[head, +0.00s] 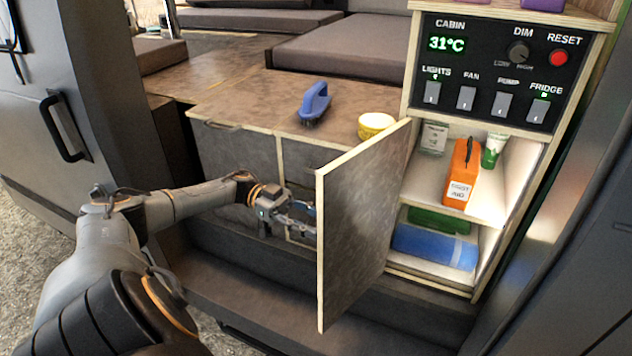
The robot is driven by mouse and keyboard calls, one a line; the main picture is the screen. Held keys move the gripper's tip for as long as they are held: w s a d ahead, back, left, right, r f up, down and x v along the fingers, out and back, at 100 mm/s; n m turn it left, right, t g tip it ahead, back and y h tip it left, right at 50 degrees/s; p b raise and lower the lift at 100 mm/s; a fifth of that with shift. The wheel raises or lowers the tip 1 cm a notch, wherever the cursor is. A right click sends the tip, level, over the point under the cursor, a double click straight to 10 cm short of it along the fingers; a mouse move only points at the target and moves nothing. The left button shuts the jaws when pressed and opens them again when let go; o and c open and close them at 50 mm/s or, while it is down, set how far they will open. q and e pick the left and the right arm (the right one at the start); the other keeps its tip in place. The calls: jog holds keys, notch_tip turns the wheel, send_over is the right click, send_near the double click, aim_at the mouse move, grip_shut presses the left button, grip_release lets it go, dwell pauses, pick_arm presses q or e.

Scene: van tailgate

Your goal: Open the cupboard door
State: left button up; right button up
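The cupboard door (365,225) is a grey panel with pale wooden edges. It stands swung out to the left of the cupboard (480,205), so the shelves inside show. My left gripper (305,222) is at the left side of the door, close to its near edge. Its fingertips are partly hidden by the door edge, and I cannot tell whether it touches the door or holds anything. My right gripper is not in view.
The cupboard holds an orange first aid box (461,172), a green tube (493,150), a jar (434,138) and a blue roll (435,246). A switch panel (493,70) is above. A blue brush (313,103) and yellow tin (375,125) sit on the counter (260,95).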

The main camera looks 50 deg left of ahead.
pick_arm(q)
jog(key=shift+s, duration=0.1)
jog(key=s+a, duration=0.2)
jog(key=a, duration=0.9)
jog(key=shift+s+a+r, duration=0.15)
jog(key=shift+s, duration=0.2)
dwell(0.4)
jog(key=shift+s, duration=0.15)
